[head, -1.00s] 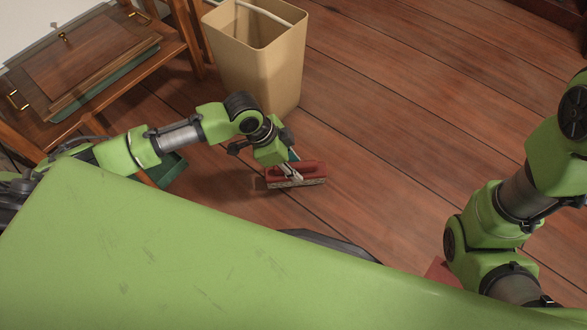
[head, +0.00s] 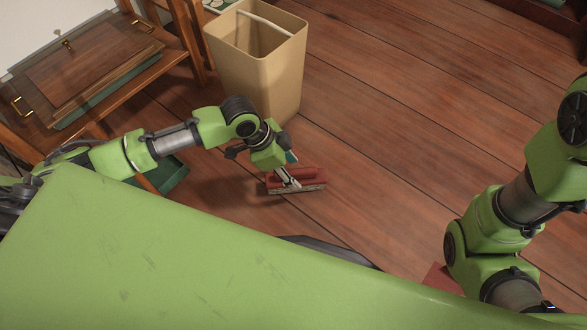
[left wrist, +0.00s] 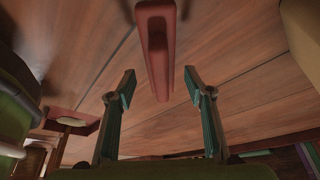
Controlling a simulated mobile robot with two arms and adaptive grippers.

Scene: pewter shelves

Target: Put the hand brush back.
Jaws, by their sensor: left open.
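The hand brush (head: 312,180) lies on the wooden floor, with a red body and a pale, speckled lower edge. It also shows in the left wrist view as a long red bar (left wrist: 156,50), running from the top edge down between the fingers. My left gripper (head: 286,178) reaches down at the brush and hides part of it. In the left wrist view the gripper (left wrist: 160,82) is open, with one teal-padded finger on each side of the brush and a gap on both sides. My right arm shows at the right, but its gripper is out of view.
A tan bin (head: 256,75) stands on the floor just behind the brush. A wooden shelf unit (head: 165,65) with a framed board is at the upper left. A green box (head: 170,178) sits below my left arm. The floor right of the bin is clear.

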